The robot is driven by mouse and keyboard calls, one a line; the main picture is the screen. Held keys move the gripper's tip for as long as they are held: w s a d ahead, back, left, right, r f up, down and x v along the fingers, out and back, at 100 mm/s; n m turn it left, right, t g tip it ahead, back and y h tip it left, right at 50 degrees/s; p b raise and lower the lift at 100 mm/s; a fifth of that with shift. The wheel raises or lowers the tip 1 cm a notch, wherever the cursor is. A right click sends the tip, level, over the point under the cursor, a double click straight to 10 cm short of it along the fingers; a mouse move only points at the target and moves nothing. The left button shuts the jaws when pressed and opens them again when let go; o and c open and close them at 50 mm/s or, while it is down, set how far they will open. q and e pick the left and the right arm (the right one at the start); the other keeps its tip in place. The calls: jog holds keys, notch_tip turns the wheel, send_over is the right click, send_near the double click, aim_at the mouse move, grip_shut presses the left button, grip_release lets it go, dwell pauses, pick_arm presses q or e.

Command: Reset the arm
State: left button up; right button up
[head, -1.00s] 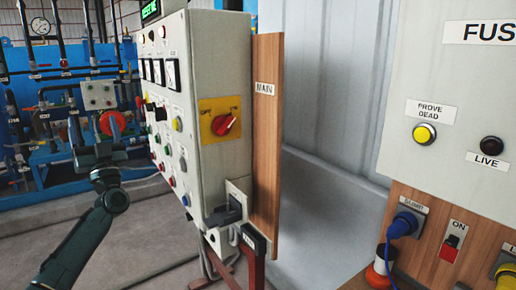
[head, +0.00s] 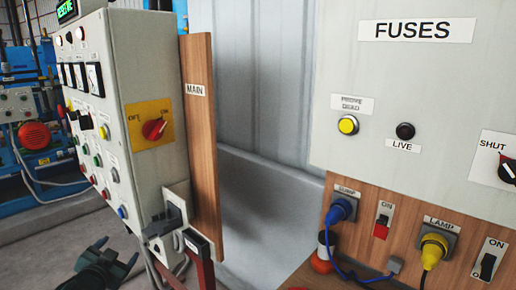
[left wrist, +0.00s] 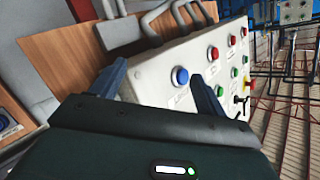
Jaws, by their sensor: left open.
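My left gripper (head: 115,256) is low at the left of the head view, below and in front of the grey control cabinet (head: 138,75). In the left wrist view its two fingers (left wrist: 161,84) stand apart with nothing between them. Beyond them is the cabinet's button face (left wrist: 160,95), with a blue button (left wrist: 180,75) between the finger directions. I cannot tell the exact gap to the panel. My right gripper is in neither view.
A red rotary switch (head: 154,129) is on the cabinet's side, beside a wooden board (head: 199,140) marked MAIN. At right is the FUSES panel (head: 430,90), with a blue plug (head: 341,209) and a yellow plug (head: 433,247) below. Grey floor (head: 50,245) lies at left.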

pick_arm(q)
jog(key=s+d+f+g+h, duration=0.2)
jog(key=s+d+f+h, duration=0.1)
jog(key=s+d+f, duration=0.9)
jog(key=s+d+f+n+g+h, duration=0.1)
jog(key=s+d+f, duration=0.1)
jog(key=s+d, duration=0.4)
jog(key=s+d+f+n+g, duration=0.1)
jog(key=s+d+f, duration=0.2)
jog(key=s, duration=1)
jog(key=d, duration=0.2)
jog(key=shift+d+f+g+h, duration=0.15)
jog(key=shift+d+g+h, duration=0.25)
jog(key=shift+w, duration=0.1)
